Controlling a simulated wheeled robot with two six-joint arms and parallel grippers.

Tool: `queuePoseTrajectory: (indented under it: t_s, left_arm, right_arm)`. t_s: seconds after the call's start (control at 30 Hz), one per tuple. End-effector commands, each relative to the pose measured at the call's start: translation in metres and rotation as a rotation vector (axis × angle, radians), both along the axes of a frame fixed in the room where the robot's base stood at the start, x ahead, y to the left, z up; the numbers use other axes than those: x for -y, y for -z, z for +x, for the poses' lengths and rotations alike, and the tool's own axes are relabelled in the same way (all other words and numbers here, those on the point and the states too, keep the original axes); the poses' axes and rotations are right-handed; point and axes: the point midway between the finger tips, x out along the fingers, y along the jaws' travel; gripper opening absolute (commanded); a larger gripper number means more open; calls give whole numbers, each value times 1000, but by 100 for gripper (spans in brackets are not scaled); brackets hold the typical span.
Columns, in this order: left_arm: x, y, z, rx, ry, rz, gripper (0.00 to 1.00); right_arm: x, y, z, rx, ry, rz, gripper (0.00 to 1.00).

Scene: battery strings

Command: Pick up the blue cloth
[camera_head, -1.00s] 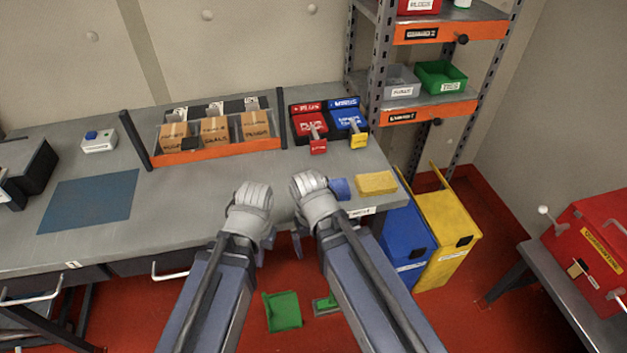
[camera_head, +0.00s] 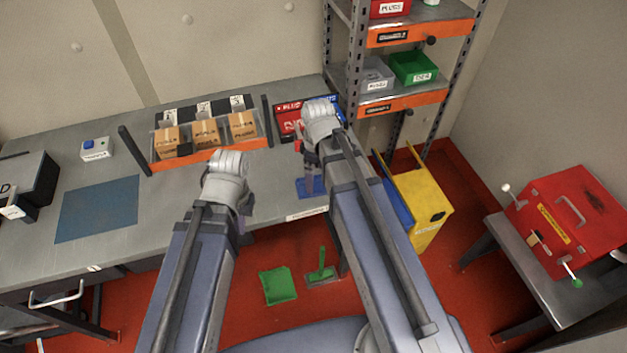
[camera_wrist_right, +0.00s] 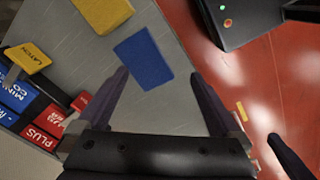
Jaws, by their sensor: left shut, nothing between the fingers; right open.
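The blue cloth (camera_head: 304,188) is a small flat blue rectangle on the bench near its front edge, partly covered by my right gripper in the head view. In the right wrist view the cloth (camera_wrist_right: 144,60) lies flat, between and ahead of the fingertips. My right gripper (camera_wrist_right: 158,76) is open and empty, pointing down above the bench close to the cloth; it also shows in the head view (camera_head: 309,170). My left gripper (camera_head: 244,224) is shut and empty at the bench's front edge, left of the cloth; its fingers are mostly hidden by its wrist.
A yellow block (camera_wrist_right: 103,12) lies beside the cloth. A larger blue mat (camera_head: 97,208) lies at left. Yellow bin (camera_head: 425,195) stands beyond the bench's right end.

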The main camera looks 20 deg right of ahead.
Motion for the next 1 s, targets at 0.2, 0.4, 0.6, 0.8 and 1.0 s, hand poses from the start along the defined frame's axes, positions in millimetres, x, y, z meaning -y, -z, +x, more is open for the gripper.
queuePoseTrajectory:
  t_s: [0.2, 0.4, 0.6, 0.8, 1.0]
  left_arm:
    - [0, 1, 0, 0, 0, 0, 0]
    - [0, 1, 0, 0, 0, 0, 0]
    - [0, 3, 0, 0, 0, 0, 0]
    - [0, 19, 0, 0, -1, 0, 0]
    - [0, 28, 0, 0, -1, 0, 0]
  right_arm:
    - [-2, 1, 26, -18, -413, -7, 100]
    - [-2, 1, 33, -27, -591, -8, 100]
    - [-2, 3, 33, -28, -614, -9, 100]
    - [-2, 19, 33, -27, -612, -8, 100]
    - [-3, 28, 33, -27, -611, -8, 100]
